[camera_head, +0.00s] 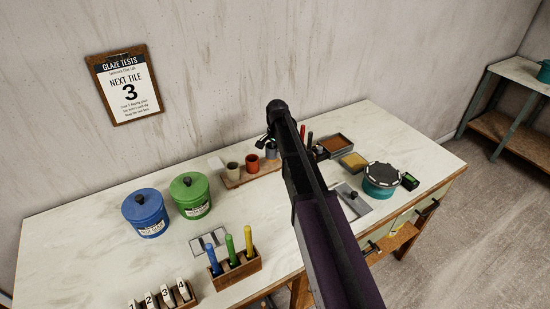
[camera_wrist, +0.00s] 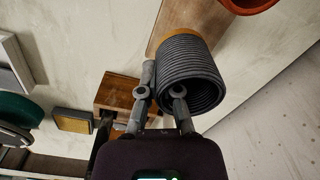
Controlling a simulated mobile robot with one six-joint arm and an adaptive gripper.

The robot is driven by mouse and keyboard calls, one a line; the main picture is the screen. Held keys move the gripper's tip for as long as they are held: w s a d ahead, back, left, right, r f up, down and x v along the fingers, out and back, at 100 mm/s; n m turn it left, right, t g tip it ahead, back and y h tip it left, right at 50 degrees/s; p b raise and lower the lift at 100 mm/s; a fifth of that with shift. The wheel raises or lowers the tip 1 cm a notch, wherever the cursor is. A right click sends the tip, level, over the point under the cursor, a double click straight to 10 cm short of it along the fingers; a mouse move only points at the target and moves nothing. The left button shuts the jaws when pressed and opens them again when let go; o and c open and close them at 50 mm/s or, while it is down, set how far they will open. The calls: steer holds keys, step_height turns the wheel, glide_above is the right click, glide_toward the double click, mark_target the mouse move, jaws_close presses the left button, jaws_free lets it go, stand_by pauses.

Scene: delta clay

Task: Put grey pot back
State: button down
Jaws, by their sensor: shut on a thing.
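The grey pot (camera_head: 271,152) is at the right end of the wooden board (camera_head: 237,183), partly hidden by my arm in the head view. In the wrist view the grey pot (camera_wrist: 190,50) shows as a ribbed cylinder with its dark open mouth towards me. My gripper (camera_wrist: 163,92) is shut on the pot's wall, one finger outside and one at the mouth. The gripper (camera_head: 267,138) is mostly hidden behind my arm in the head view. The board (camera_wrist: 190,18) lies behind the pot; I cannot tell whether they touch.
A red pot (camera_head: 252,163) and a beige pot (camera_head: 233,169) stand on the board, left of the grey pot. Blue (camera_head: 145,213) and green (camera_head: 190,195) canisters stand further left.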

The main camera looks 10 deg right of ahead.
mark_target(275, 158)
steer(key=shift+w+a+f, duration=0.1)
steer(key=shift+w+a, duration=0.1)
steer(key=shift+w, duration=0.35)
steer(key=shift+w+f+b, duration=0.1)
steer(key=shift+f+b, duration=0.2)
steer(key=shift+b, duration=0.1)
steer(key=shift+f+b, duration=1.45)
steer(key=shift+f, duration=0.15)
steer(key=c, duration=0.8)
jaws_free()
